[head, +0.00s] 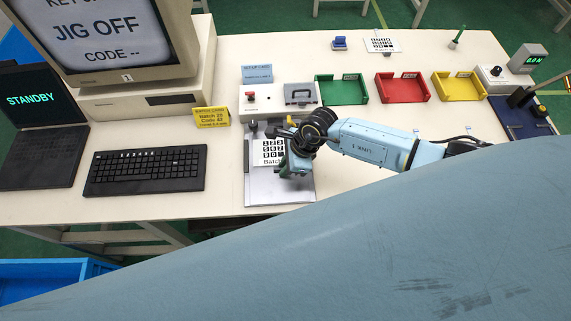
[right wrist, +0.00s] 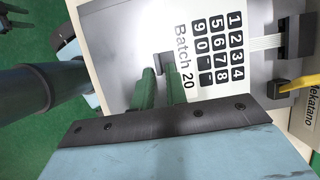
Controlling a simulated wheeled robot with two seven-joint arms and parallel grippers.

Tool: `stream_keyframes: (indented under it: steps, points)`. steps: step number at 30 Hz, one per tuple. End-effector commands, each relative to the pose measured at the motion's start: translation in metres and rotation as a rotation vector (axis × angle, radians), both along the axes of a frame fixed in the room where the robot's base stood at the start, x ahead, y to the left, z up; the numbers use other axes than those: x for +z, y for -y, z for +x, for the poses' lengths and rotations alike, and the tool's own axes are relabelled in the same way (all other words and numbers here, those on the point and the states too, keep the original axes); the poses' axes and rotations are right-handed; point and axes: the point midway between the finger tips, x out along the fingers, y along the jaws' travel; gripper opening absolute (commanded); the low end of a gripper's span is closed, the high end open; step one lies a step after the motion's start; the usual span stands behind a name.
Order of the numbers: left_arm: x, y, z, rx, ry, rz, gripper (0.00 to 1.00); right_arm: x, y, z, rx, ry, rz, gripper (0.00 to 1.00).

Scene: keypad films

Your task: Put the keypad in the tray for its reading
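The keypad (head: 268,152) is a white film with black number keys and the print "Batch 20" (right wrist: 208,50). It lies on the grey jig plate (head: 262,188), and its pale ribbon tail (right wrist: 265,43) runs to a dark connector block (right wrist: 294,38). My right gripper (head: 287,168) is low over the plate at the keypad's right edge. In the right wrist view its green fingers (right wrist: 160,80) stand slightly apart near the print, by a dark notch in the plate. The green tray (head: 342,90), red tray (head: 402,88) and yellow tray (head: 459,87) are empty. My left gripper is out of view.
The monitor (head: 100,35) reads "JIG OFF" and "CODE --"; the laptop (head: 38,110) reads "STANDBY". A yellow batch code card (head: 211,117) stands by the keyboard (head: 145,170). A control box with a red button (head: 268,98) sits behind the plate. A gauge (head: 525,60) stands right.

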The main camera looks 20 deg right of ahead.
Motion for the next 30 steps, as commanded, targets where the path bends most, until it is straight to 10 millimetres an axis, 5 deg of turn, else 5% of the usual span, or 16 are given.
stream_keyframes:
  steps: [3, 30]
  points:
    - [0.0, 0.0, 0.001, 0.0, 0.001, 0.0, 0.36, 0.0, 0.0, 0.0, 0.0, 0.0, 0.0, 0.0]
    - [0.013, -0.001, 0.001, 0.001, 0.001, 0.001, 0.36, 0.001, -0.005, -0.018, 0.0, 0.0, -0.001, 0.0]
